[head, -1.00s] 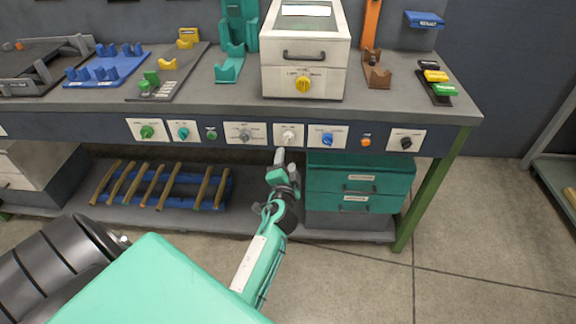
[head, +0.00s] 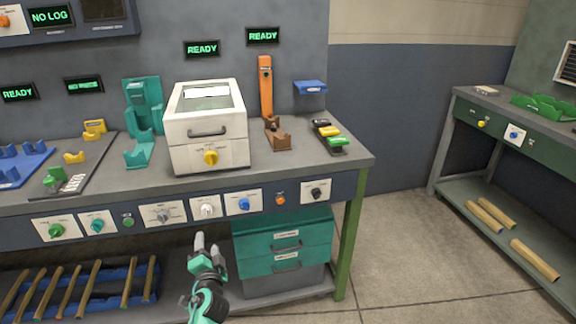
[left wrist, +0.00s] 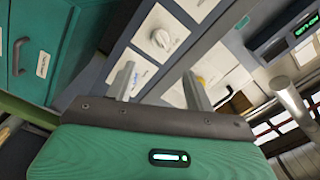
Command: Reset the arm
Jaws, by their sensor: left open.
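My left gripper (head: 207,245) is in front of the bench, low in the head view, below the row of knobs and left of the teal drawer unit (head: 283,247). Its two fingers point up, apart and empty. In the left wrist view the open fingers (left wrist: 158,90) show with a white knob (left wrist: 161,39) on its panel beyond them. That white knob (head: 207,209) is above the fingertips in the head view, with a gap between. My right gripper is not in view.
The bench (head: 340,165) carries a white box with a yellow knob (head: 211,157), a teal stand (head: 143,110), an orange post (head: 265,90) and coloured blocks (head: 328,131). A rack of wooden rods (head: 90,290) lies below. Clear floor (head: 400,250) separates a second bench (head: 500,120) at right.

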